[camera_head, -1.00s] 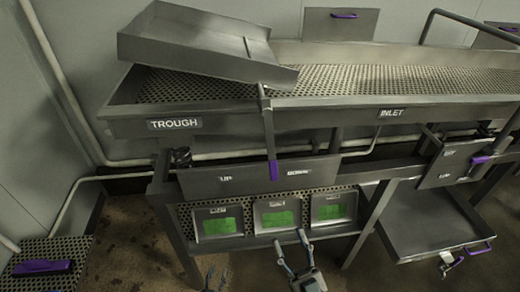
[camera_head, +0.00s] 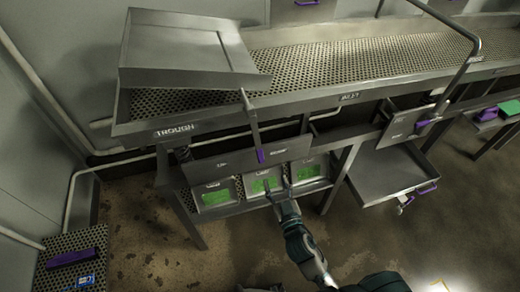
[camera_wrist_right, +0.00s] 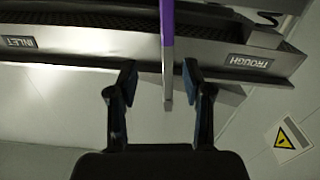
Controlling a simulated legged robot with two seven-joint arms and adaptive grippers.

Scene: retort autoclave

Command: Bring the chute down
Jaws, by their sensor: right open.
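The chute (camera_head: 185,48) is a grey metal tray, sitting raised and tilted over the left end of the perforated trough (camera_head: 300,66). A grey lever (camera_head: 250,118) hangs from its right side and ends in a purple handle (camera_head: 261,156), in front of a panel (camera_head: 240,158) with two small labels. My right gripper (camera_head: 278,188) is open just below and right of the handle. In the right wrist view, the purple handle (camera_wrist_right: 167,24) and grey lever line up between the open fingers (camera_wrist_right: 160,75); contact cannot be told. My left gripper is not in view.
Several green-filled bins (camera_head: 215,197) sit under the panel. A grey drawer-like tray (camera_head: 392,172) with a purple handle juts out at right. A perforated stand (camera_head: 75,262) with a purple handle is at lower left. The floor in front is open.

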